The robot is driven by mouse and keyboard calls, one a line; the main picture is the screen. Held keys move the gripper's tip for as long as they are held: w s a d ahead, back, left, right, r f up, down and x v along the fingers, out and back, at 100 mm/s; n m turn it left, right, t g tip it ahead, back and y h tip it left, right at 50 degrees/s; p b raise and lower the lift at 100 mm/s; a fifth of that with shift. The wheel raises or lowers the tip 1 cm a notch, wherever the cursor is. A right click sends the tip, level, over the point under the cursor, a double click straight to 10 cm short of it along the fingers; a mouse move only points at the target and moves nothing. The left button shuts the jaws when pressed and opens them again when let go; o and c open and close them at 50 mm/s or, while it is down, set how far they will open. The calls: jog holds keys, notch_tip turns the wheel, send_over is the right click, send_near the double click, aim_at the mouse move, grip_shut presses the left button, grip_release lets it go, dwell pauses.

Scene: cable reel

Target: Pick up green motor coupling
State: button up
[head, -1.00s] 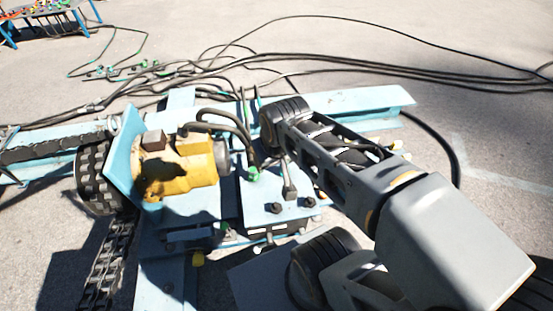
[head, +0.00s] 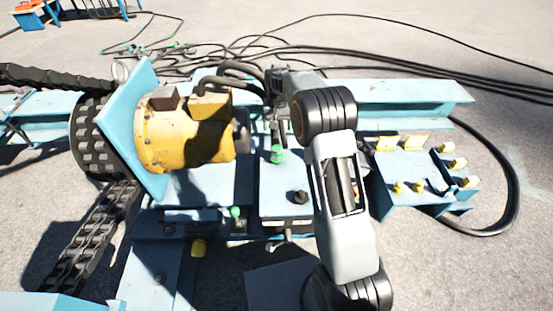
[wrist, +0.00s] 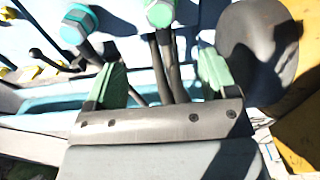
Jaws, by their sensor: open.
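A green coupling (head: 277,154) stands on the light-blue plate beside the yellow motor, at the end of dark hoses. In the wrist view a green-ended coupling (wrist: 160,12) shows at the top edge, with a dark hose running down from it between my fingers. A teal-ended one (wrist: 77,24) lies to its left. My gripper (wrist: 163,78) is open, its two green-padded fingers apart, and nothing is clamped between them. The coupling ends lie beyond the fingertips. In the head view my wrist and arm hide most of the gripper.
The yellow motor (head: 185,135) is close to the left of my arm. A blue block with yellow caps (head: 413,165) stands at right. A second green-ended fitting (head: 235,212) sits lower on the frame. Black cables (head: 400,58) lie loose behind the blue beam (head: 400,92).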

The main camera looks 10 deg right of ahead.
aim_at(277, 147)
jog(key=f, duration=0.3)
jog(key=f+b, duration=0.1)
jog(key=f, duration=0.2)
jog(key=f+b, duration=0.1)
jog(key=f, duration=0.2)
jog(key=shift+w+f, duration=0.25)
jog(key=shift+f, duration=0.1)
jog(key=shift+f+b, duration=1)
jog(key=shift+f, duration=1.8)
jog(key=shift+c, duration=0.4)
jog(key=shift+r, duration=0.1)
jog(key=c, duration=1)
